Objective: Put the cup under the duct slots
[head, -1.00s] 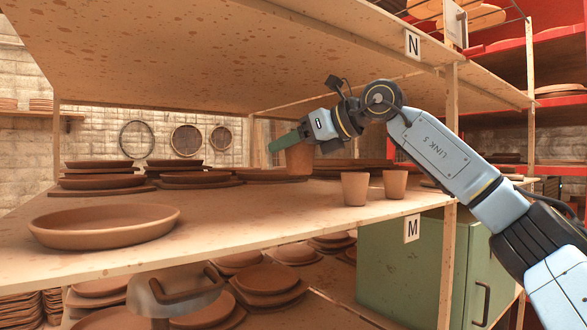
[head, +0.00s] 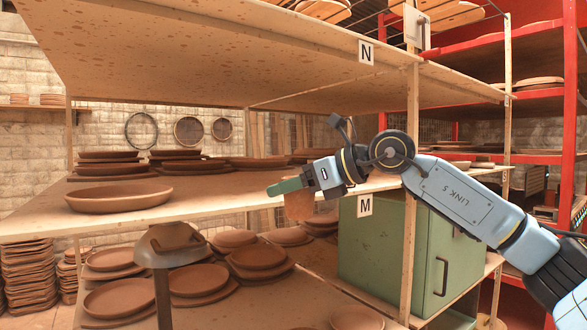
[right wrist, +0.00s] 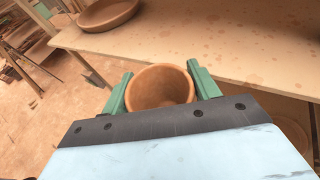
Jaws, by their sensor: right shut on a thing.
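My right gripper (head: 285,187), with green fingers, is shut on a terracotta cup (head: 298,206). In the head view it holds the cup in front of the middle shelf's front edge, and the cup's upper part is hidden by the gripper. In the right wrist view the cup (right wrist: 160,88) sits between the two fingers, its round mouth facing the camera, clear of the shelf board. I cannot make out any duct slots in these views. My left gripper is not in view.
The middle shelf (head: 225,196), marked M, carries a wide dish (head: 118,197) and stacked plates. Shelf N is above. A green cabinet (head: 385,250) stands below, right. A grey domed piece on a post (head: 160,270) stands in front, left of centre. Floor shows at lower left.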

